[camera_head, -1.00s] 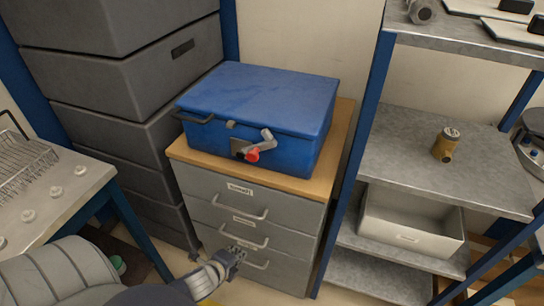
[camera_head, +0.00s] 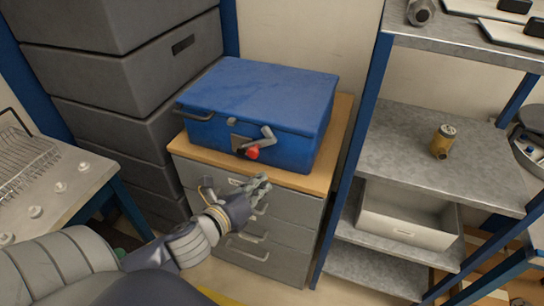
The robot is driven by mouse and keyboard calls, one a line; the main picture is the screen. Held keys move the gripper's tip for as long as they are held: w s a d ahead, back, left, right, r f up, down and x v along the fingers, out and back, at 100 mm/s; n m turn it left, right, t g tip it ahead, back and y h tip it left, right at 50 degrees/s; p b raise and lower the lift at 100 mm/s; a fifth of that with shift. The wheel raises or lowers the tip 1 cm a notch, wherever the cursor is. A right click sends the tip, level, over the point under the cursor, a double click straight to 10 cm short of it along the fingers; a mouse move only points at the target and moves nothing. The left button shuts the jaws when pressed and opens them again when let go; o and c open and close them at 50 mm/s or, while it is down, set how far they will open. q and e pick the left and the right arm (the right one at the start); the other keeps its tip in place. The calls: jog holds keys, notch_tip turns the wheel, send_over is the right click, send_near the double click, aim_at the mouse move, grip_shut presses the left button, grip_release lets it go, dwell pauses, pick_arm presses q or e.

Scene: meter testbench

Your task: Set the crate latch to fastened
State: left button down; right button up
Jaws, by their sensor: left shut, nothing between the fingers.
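The blue crate (camera_head: 255,95) sits with its lid down on the wooden top of a grey drawer cabinet. Its latch (camera_head: 262,140) is on the front face, a metal lever with a red knob (camera_head: 253,153) at its lower end. The lever slants down to the left from its upper pivot. My left gripper (camera_head: 262,183) is shut and empty, in front of the cabinet's top drawer. It is below the red knob in the picture and apart from it. My right gripper is not in view.
The grey drawer cabinet (camera_head: 275,236) has protruding handles. A blue-framed metal shelf (camera_head: 395,150) stands to the right, with a yellow-brown can (camera_head: 442,139) and a white bin (camera_head: 408,222). Grey stacked boxes (camera_head: 110,80) stand at left, behind a table with a wire rack (camera_head: 25,158).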

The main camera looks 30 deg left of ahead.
aim_at(251, 145)
pick_arm(q)
jog(key=shift+w, duration=0.1)
jog(key=p+x, duration=0.1)
jog(key=x, duration=0.9)
jog(key=shift+r+p, duration=0.1)
jog(key=shift+p, duration=0.2)
jog(key=shift+s+a+r+p, duration=0.1)
jog(key=shift+a+r+p, duration=0.3)
jog(key=shift+r, duration=0.15)
jog(key=shift+s+a+r+p, duration=0.1)
jog(key=shift+a+r+p, duration=0.3)
jog(key=shift+r, duration=0.15)
jog(key=shift+s+a+r, duration=0.2)
jog(key=shift+a+r, duration=0.15)
jog(key=shift+r, duration=0.15)
jog(key=shift+w+f, duration=0.1)
